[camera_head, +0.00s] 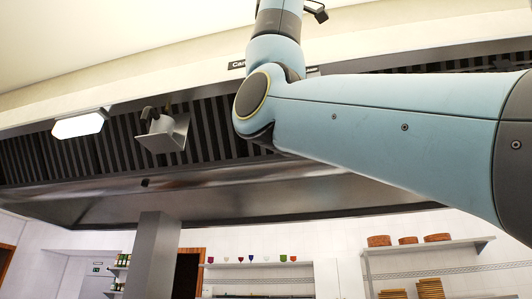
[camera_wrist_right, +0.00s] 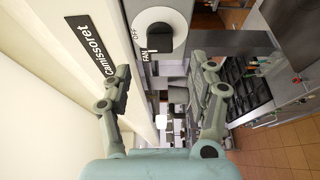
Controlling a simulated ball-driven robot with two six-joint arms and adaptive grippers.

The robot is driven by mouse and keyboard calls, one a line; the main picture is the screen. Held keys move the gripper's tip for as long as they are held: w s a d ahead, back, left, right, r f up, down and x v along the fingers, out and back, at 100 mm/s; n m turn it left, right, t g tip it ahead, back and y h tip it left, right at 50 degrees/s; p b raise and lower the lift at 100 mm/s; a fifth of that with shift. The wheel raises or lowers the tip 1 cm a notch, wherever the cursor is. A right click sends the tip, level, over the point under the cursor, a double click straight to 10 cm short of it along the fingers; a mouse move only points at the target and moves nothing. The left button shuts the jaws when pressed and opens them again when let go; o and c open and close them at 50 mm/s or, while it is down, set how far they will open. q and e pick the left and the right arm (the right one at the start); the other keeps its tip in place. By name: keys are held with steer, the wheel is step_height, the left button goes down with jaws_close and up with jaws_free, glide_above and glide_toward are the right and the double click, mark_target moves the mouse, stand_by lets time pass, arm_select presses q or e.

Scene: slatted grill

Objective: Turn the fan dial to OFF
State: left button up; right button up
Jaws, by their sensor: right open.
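The fan dial (camera_wrist_right: 180,22) is a pale round disc with a black grip bar (camera_wrist_right: 159,35), on a grey panel at the top of the right wrist view. The label OFF is to its left and FAN is below left. The bar runs along the picture's vertical, not towards OFF. My right gripper (camera_wrist_right: 160,76) is open and empty, its fingers on either side below the dial. The dial appears beyond the fingertips, with no contact visible. In the head view my right arm covers part of the hood, and the dial cannot be seen. My left gripper is not in view.
A black name sign (camera_wrist_right: 91,48) is on the pale wall left of the dial. The slatted hood (camera_head: 100,150) spans the head view, with a lamp (camera_head: 78,125) and a bracketed metal fixture (camera_head: 164,133). Shelves with dishes (camera_head: 425,247) stand lower right. A grill or stove (camera_wrist_right: 245,80) is at right.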

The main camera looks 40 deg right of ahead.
steer(key=v, duration=0.4)
stand_by(0.5)
